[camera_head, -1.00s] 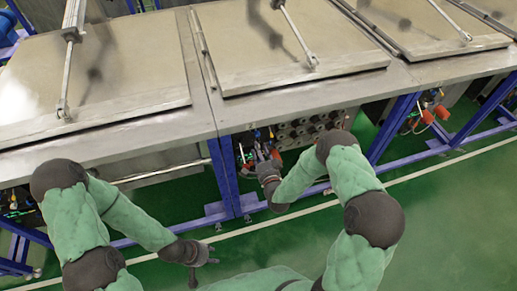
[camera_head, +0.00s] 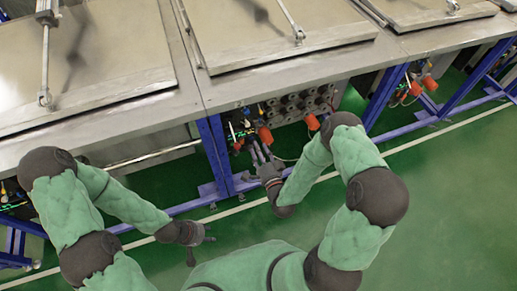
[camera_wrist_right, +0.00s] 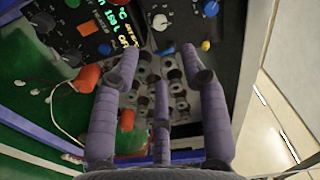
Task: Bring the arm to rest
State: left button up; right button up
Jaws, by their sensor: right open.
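My right gripper (camera_head: 262,153) is in front of the control panel under the middle lid, with its fingers pointing at it. In the right wrist view the purple fingers of this gripper (camera_wrist_right: 160,58) are spread, with nothing between them. My right arm is bent at the elbow. My left gripper (camera_head: 203,248) hangs at lower left, away from the machines. Its dark fingers are apart and hold nothing visible.
The control panel (camera_wrist_right: 222,65) has knobs, a lit display (camera_wrist_right: 122,28), round fittings and orange connectors (camera_wrist_right: 88,78). Large metal lids (camera_head: 285,22) with rods lie above. Blue frame legs (camera_head: 214,155) stand near both grippers. Green floor (camera_head: 450,200) is free at right.

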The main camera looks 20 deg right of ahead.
dwell(0.3)
jog(key=s+a+f+n+g+y, duration=0.1)
jog(key=s+a+f+n+g, duration=0.1)
jog(key=s+f+n+g, duration=0.25)
jog(key=s+a+f+n+g+y, duration=0.1)
jog(key=a+f+n+g, duration=0.15)
jog(key=f+g, duration=0.4)
jog(key=s+a+f+n+g, duration=0.1)
jog(key=s+n+g, duration=0.1)
jog(key=s, duration=0.5)
jog(key=s+a+f+n+g+y, duration=0.1)
jog(key=s+a+f+n+g, duration=0.1)
jog(key=s, duration=0.5)
jog(key=n+g, duration=0.1)
jog(key=g, duration=0.1)
jog(key=shift+s+a+f+g, duration=0.2)
jog(key=shift+s+g, duration=0.05)
jog(key=shift+g, duration=0.05)
